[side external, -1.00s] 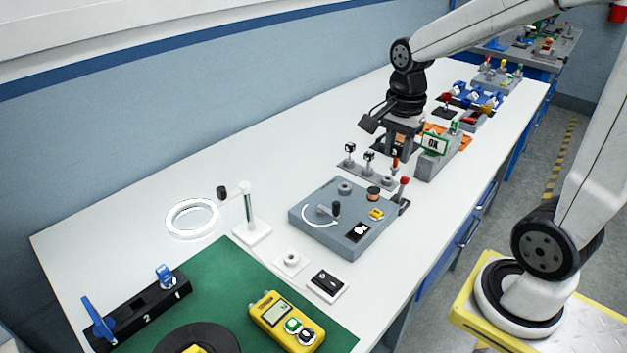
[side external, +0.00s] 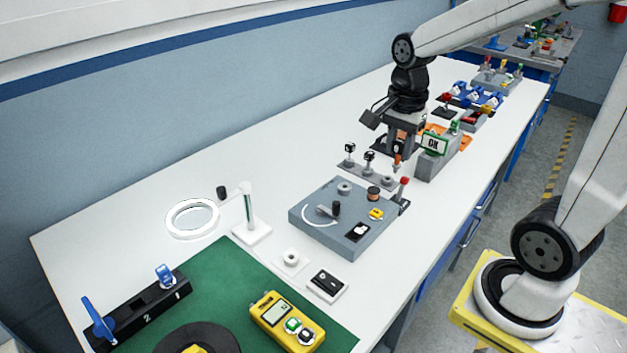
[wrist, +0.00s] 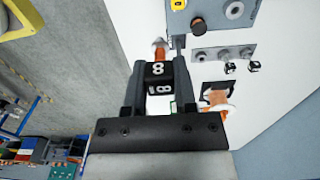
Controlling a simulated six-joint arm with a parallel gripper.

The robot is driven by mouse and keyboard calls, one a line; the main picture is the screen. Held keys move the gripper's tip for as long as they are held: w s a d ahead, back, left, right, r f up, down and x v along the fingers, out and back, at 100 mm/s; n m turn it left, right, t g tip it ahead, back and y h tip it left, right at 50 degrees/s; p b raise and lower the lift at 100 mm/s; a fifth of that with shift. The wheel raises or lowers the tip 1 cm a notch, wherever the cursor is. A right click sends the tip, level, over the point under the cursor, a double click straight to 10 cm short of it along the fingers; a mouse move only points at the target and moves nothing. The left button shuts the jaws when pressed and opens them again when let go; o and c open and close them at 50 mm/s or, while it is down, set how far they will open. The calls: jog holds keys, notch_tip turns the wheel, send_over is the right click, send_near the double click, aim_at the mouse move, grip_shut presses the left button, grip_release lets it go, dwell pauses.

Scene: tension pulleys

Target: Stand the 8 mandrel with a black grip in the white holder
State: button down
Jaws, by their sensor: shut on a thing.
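My gripper (wrist: 158,72) is shut on the mandrel (wrist: 157,88), whose black grip bears a white 8. Its orange shaft with a pale tip sticks out past the fingers in the wrist view. In the side external view my gripper (side external: 403,145) is at the far side of the grey plate, and the orange shaft (side external: 397,162) hangs below it. A small white square holder (side external: 291,260) with a round raised socket sits on the bench in front of the grey plate, well away from my gripper. Its socket looks empty.
A rack (side external: 360,171) with black-topped pegs stands close left of my gripper. The OK box (side external: 434,146) is close right. The grey plate (side external: 330,215) with a red-topped lever (side external: 404,181) and a white stand (side external: 251,230) are nearer the holder. The bench's left back is clear.

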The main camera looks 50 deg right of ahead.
aim_at(400, 141)
jog(key=shift+r, duration=2.2)
jog(key=w+a+f+n, duration=0.3)
jog(key=w+a+f, duration=0.2)
jog(key=a+f, duration=0.2)
jog(key=w+a+f+n, duration=0.3)
jog(key=w+a+f, duration=0.2)
jog(key=a, duration=0.7)
notch_tip(400, 141, down, 2)
jog(key=shift+w+f, duration=0.2)
jog(key=shift+w, duration=0.15)
jog(key=shift+f, duration=0.15)
jog(key=shift+f, duration=2.2)
jog(key=shift+f, duration=1.4)
